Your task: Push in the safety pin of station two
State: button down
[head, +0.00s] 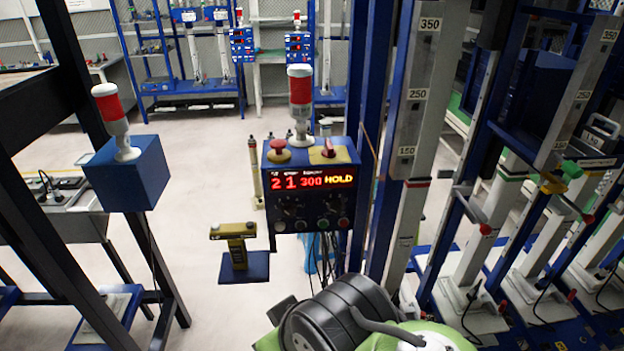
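A blue control box (310,190) stands in the middle, with a lit red display reading "2 1 300 HOLD". A red mushroom button (278,147) and a red selector on yellow (328,148) sit on its top. Right of it rises a grey column (411,130) marked 350, 250 and 150. A red-tipped rod (485,229) sticks out from the rig further right; I cannot tell whether it is the safety pin or which station it belongs to. My arm, black and green, fills the bottom middle. My gripper's fingers are not in view.
A red-and-white lamp (300,90) stands above the control box. A yellow post on a blue base (245,268) stands left of it. A dark frame and a blue box (130,175) occupy the left. Blue rigs with cables crowd the right. Pale floor (200,150) is open behind.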

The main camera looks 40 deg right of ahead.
aim_at(588, 220)
jog(key=z, duration=1.25)
